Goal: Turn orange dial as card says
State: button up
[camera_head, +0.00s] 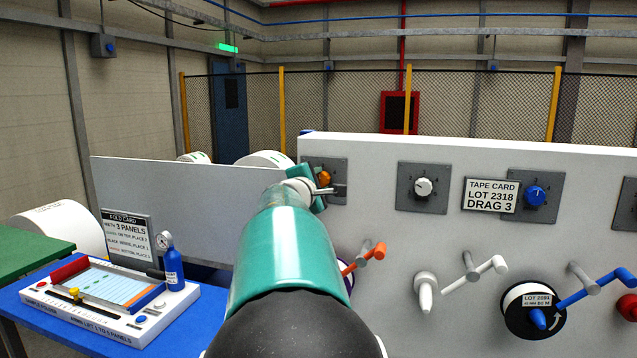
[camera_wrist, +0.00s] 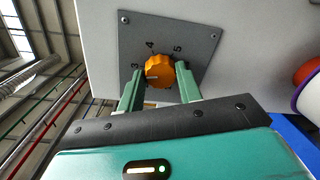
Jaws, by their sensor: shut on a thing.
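The orange dial (camera_wrist: 160,71) sits on a dark grey plate (camera_wrist: 203,30) with a 3, a 4 and a 5 visible around it. A pale mark on the dial points toward the left side in the wrist view. My gripper (camera_wrist: 160,82) is shut on the dial, with one green finger on each side. In the head view the orange dial (camera_head: 324,178) is partly hidden by my gripper (camera_head: 318,188). The tape card (camera_head: 491,195) reads LOT 2318, DRAG 3, and is on the white panel between the white and blue dials.
The white panel (camera_head: 385,255) also carries a white dial (camera_head: 423,187), a blue dial (camera_head: 535,195) and several cranks, including an orange one (camera_head: 365,258) below my arm. A spool (camera_head: 533,308) hangs lower right. A blue table (camera_head: 100,335) with a device stands left.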

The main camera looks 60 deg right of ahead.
jog(key=shift+m, duration=1)
jog(key=o, duration=1)
jog(key=s+a, duration=0.1)
jog(key=a, duration=1.2)
jog(key=shift+s+a+r, duration=0.3)
jog(key=shift+s+r, duration=0.05)
jog(key=shift+s, duration=0.05)
